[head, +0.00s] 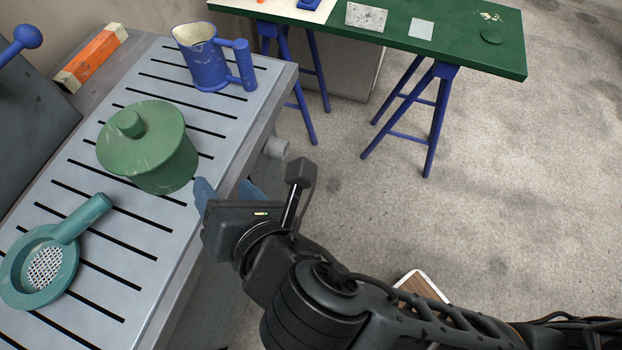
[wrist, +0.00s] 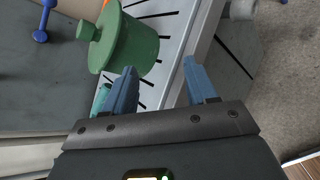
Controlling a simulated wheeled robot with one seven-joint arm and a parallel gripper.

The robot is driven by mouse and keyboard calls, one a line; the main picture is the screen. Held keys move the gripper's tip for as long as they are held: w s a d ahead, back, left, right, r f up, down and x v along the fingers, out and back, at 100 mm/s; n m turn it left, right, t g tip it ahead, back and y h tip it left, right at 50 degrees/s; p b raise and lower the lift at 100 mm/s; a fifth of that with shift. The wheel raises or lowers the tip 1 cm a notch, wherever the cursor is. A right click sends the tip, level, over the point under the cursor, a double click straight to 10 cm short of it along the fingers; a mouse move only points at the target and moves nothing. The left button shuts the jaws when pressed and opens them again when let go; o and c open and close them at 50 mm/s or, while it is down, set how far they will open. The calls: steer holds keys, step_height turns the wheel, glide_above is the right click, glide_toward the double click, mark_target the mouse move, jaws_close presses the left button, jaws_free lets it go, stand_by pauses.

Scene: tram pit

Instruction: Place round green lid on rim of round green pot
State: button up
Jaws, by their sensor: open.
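The round green pot (head: 172,172) stands upright on the grey slotted bench top. The round green lid (head: 160,118), with a knob in its middle, lies over the pot's mouth and hides the opening; I see no clear gap at the rim. In the wrist view, the pot (wrist: 143,48) and the lid (wrist: 107,28) show at the upper left. My gripper (head: 228,188) has blue fingers and is at the bench's right edge, just right of the pot. In the wrist view, the fingers (wrist: 160,68) are apart with nothing between them.
A blue jug (head: 207,62) stands behind the pot on the slotted bench (head: 95,262). A teal strainer (head: 42,270) lies at the front left, and an orange-and-white block (head: 92,55) at the back left. A green table (head: 455,40) stands across the open floor.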

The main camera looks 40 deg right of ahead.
steer(key=s+d+f+m+y, duration=0.2)
steer(key=s+d+f+m, duration=0.3)
steer(key=s+d+m, duration=0.6)
steer(key=s+d+r+m+t+h, duration=0.1)
steer(key=s+d+r+m, duration=0.2)
steer(key=s+m, duration=0.3)
steer(key=s+d+r+m+t+h, duration=0.1)
steer(key=s+d+r+m, duration=0.2)
steer(key=s+m, duration=0.3)
steer(key=m, duration=0.4)
steer(key=shift+s+d+r+m, duration=0.25)
steer(key=shift+s+r+m, duration=0.1)
steer(key=shift+m, duration=0.05)
